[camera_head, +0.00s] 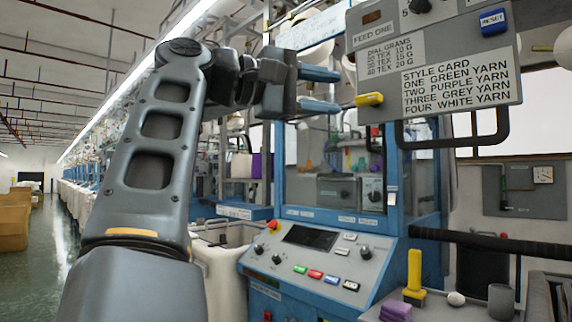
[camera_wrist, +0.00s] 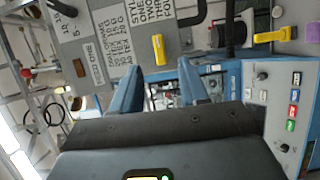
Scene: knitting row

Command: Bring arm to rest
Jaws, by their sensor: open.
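My gripper (camera_head: 322,89) is raised in the upper middle of the head view, in front of the blue-framed knitting machine. Its two blue fingers are apart, with nothing seen between them. In the wrist view my gripper (camera_wrist: 161,85) also shows open, pointing toward the grey panel with the style card. My arm rises from the lower left of the head view and bends at the top. The grey panel (camera_head: 433,52) hangs just right of the fingertips. A yellow lever (camera_head: 369,99) on its lower left corner is close to them; I cannot tell whether they touch.
The machine's control console (camera_head: 318,258) with coloured buttons stands below my gripper. A black padded bar (camera_head: 490,243) crosses the right side. Below it are a yellow-handled item (camera_head: 414,270), a purple block (camera_head: 396,311) and a grey cylinder (camera_head: 501,301). Open green floor (camera_head: 40,270) lies left.

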